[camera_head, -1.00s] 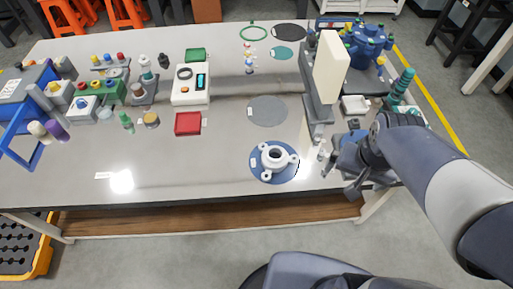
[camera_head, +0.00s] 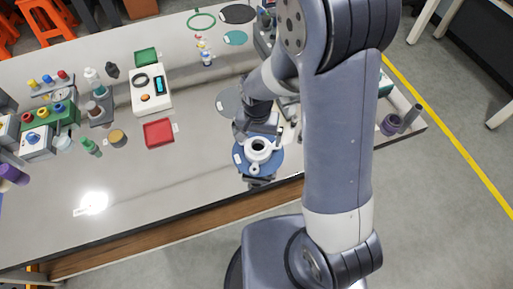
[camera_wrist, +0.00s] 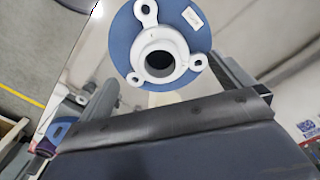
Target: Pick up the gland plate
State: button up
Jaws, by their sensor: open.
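The gland plate is a white piece with a round central hub and three holed lugs (camera_head: 262,157). It lies on a round blue mat (camera_head: 240,160) near the table's front edge. In the wrist view the gland plate (camera_wrist: 140,58) shows from above, at the top middle, with one lug pointing up, one right and one lower left. My gripper (camera_head: 250,132) is just behind and above it in the head view, partly hidden by my arm. Its jaws are open and empty, apart from the plate. The exact height gap cannot be told.
A round grey mat (camera_head: 228,101) lies behind the blue one, partly covered by my gripper. A red tray (camera_head: 159,133) and a white instrument (camera_head: 150,90) stand to the left. My arm hides much of the table's right side. The front left tabletop is clear.

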aim_at(257, 158)
jog(key=shift+f+p, duration=0.35)
jog(key=shift+f, duration=2.65)
jog(key=c, duration=1.3)
jog(key=shift+r, duration=0.1)
